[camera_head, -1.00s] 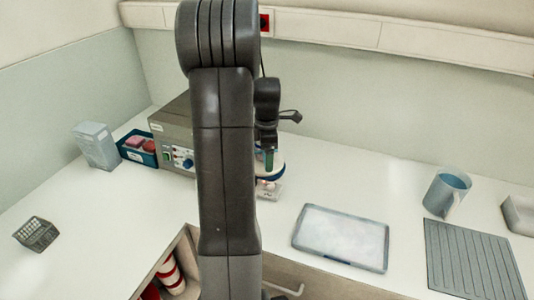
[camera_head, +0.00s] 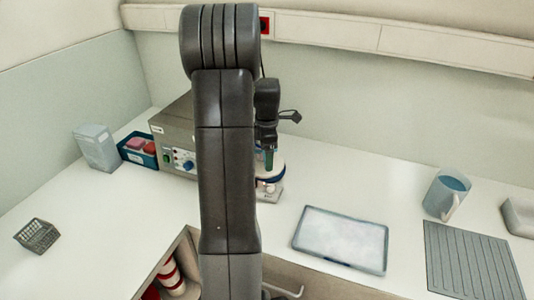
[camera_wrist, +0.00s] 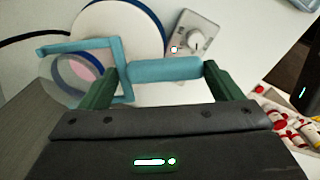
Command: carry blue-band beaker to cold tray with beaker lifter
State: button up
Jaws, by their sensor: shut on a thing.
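My gripper (camera_wrist: 160,80) has dark green fingers shut on the teal handle (camera_wrist: 165,69) of the beaker lifter. In the head view my gripper (camera_head: 268,158) is over the hotplate area, partly behind my arm. The lifter's teal frame (camera_wrist: 80,46) reaches left in the wrist view, at a clear beaker (camera_wrist: 62,75) with a blue ring and pinkish contents. I cannot tell whether the frame grips the beaker or only surrounds it. The cold tray, a pale frosted tray with a grey rim (camera_head: 312,211), lies on the counter to the right.
A white round-topped hotplate (camera_wrist: 140,45) with a knob (camera_wrist: 196,42) is beside the beaker. A grey control box (camera_head: 172,130) and blue bin (camera_head: 137,157) stand left. A blue jug (camera_head: 442,196) and ribbed mat (camera_head: 470,262) lie right. Counter between hotplate and tray is clear.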

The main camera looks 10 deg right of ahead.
jog(key=shift+w+r+p, duration=0.1)
jog(key=shift+r+p, duration=0.5)
jog(key=shift+r, duration=0.25)
dwell(0.8)
jog(key=shift+r+p, duration=1)
jog(key=shift+r, duration=2.75)
